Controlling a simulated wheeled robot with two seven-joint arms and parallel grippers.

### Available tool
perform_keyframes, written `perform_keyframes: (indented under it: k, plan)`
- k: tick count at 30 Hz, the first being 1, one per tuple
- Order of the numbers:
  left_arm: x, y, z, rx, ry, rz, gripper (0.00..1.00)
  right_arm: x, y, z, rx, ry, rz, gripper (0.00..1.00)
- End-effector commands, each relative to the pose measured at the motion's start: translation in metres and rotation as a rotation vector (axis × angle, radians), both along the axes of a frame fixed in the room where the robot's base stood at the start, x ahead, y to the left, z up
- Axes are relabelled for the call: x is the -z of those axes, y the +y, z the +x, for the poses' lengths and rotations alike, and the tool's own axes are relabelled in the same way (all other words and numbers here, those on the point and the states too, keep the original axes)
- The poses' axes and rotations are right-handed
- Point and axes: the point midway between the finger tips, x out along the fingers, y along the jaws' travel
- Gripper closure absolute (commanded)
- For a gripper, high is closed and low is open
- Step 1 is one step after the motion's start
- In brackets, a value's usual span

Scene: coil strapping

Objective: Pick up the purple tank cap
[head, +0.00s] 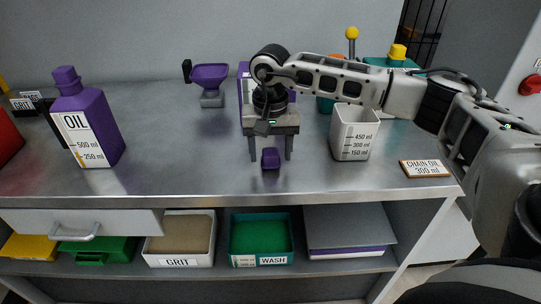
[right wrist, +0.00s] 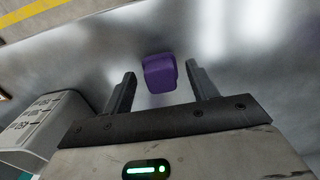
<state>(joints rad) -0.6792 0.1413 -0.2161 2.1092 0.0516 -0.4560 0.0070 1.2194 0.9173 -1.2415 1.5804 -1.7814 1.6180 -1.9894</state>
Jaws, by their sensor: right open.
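The purple tank cap (head: 270,158) is a small block-like piece on the steel bench top. In the right wrist view the cap (right wrist: 160,73) lies just beyond and between the fingertips. My right gripper (head: 270,154) points down over the cap with its fingers on either side in the head view. In the right wrist view the right gripper (right wrist: 160,78) is open, with gaps between the cap and both fingers. Whether the fingertips reach down to the cap's height is hard to tell. My left gripper is not in view.
A white measuring cup (head: 354,134) stands right of my right gripper and shows close by in the wrist view (right wrist: 40,125). The bench between bottle and gripper is clear.

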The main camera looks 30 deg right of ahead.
Motion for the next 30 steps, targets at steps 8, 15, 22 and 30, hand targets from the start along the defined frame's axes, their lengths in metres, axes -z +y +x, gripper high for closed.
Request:
perform_keyframes:
  k: [8, 15, 22, 30]
  plan:
    - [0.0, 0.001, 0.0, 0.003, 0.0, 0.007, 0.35, 0.019, 0.0, 0.0, 0.0, 0.0, 0.0, 0.42]
    - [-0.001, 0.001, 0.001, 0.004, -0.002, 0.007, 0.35, 0.019, 0.0, 0.0, 0.0, 0.0, 0.0, 0.7]
    - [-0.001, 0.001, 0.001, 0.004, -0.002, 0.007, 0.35, 0.018, 0.0, 0.0, 0.001, -0.001, -0.001, 0.83]
    - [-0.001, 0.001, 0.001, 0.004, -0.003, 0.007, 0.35, 0.01, 0.0, 0.001, 0.001, -0.002, 0.0, 0.83]
